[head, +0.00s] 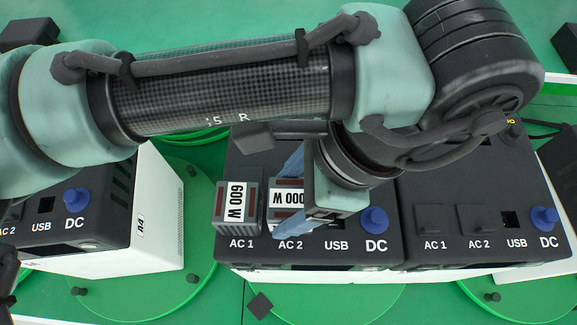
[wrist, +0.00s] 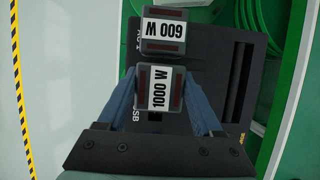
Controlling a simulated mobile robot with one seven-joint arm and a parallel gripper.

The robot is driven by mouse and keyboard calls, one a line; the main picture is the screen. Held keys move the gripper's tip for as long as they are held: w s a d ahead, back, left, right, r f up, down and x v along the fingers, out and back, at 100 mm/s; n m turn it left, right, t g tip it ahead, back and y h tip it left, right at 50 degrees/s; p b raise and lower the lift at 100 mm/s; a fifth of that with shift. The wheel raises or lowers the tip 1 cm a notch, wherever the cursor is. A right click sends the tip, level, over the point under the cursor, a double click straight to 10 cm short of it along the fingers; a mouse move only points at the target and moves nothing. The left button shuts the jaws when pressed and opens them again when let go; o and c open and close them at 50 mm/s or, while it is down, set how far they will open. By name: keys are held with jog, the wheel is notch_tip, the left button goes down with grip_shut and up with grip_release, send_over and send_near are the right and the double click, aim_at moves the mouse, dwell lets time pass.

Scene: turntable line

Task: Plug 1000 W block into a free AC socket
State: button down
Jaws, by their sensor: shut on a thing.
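The 1000 W block (head: 285,200), grey with a white label, is between the blue fingers of my gripper (head: 296,188). It is over the AC 2 position of the middle power unit (head: 310,252). The wrist view shows the same block (wrist: 160,92) gripped from both sides by my gripper (wrist: 160,100). Its underside is hidden, so I cannot tell whether it is fully seated. The 600 W block (head: 238,207) stands at AC 1, close beside it; it also shows in the wrist view (wrist: 163,32).
A right power unit (head: 450,250) has dark square pieces at AC 1 and AC 2 and a blue DC plug (head: 544,218). A left unit (head: 150,225), marked A4, stands on a green turntable (head: 200,265). A blue DC plug (head: 376,220) is on the middle unit.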

jog(key=shift+f+b, duration=0.35)
jog(key=shift+f, duration=0.35)
grip_release()
jog(key=shift+r, duration=0.1)
